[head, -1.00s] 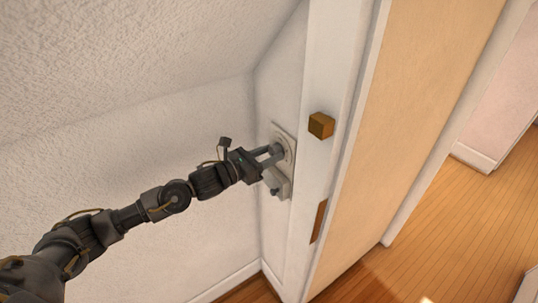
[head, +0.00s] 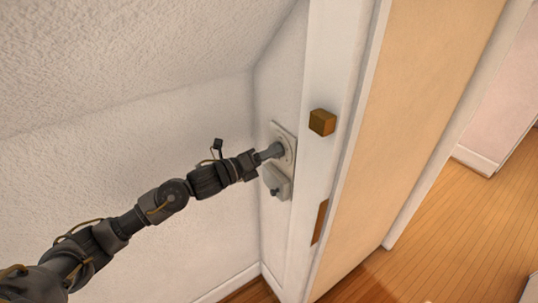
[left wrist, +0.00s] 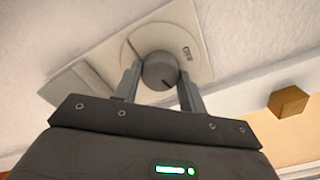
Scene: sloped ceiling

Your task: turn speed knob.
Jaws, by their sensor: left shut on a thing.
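The speed knob is a round dark grey knob (left wrist: 160,71) on a pale wall plate (left wrist: 197,28), with a dark pointer mark on its face. In the head view the plate (head: 290,134) is on the narrow wall beside the door frame, and the gripper mostly hides the knob. My left gripper (left wrist: 160,80) is shut on the knob, one finger on each side of it; in the head view it reaches the plate (head: 276,150) from the left. My right gripper does not show.
A second switch plate (head: 277,182) with a small dark knob sits just below. A wooden block (head: 322,122) sticks out from the white door frame (head: 330,60), close to the right. The sloped ceiling (head: 130,60) hangs over the arm. Open wooden floor (head: 450,240) lies at the right.

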